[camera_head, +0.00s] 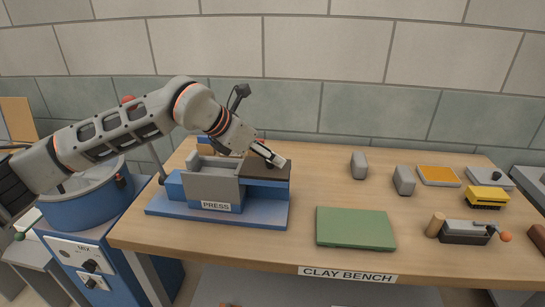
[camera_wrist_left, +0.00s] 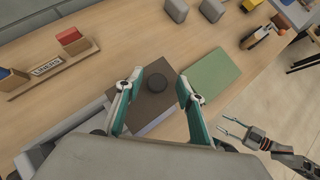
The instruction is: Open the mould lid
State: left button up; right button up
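The blue and grey press (camera_head: 212,185) stands on the left of the bench. On its right part lies the dark brown mould lid (camera_head: 280,173), which looks closed. In the left wrist view the lid (camera_wrist_left: 150,108) carries a round black knob (camera_wrist_left: 157,82). My left gripper (camera_head: 277,160) is over the lid. In the wrist view its fingers (camera_wrist_left: 160,78) are spread on either side of the knob, with gaps and nothing between them held. The head view hides most of the knob behind the gripper. My right gripper (camera_wrist_left: 224,127) shows open and empty at the wrist view's lower right.
A green mat (camera_head: 355,227) lies right of the press. Two grey blocks (camera_head: 359,165) stand behind it. An orange-topped tray (camera_head: 438,176), a yellow brush-like block (camera_head: 487,197) and a grey tool (camera_head: 465,232) lie right. A blue mixer (camera_head: 85,200) stands left.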

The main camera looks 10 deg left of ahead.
pick_arm(q)
jog(key=v, duration=1)
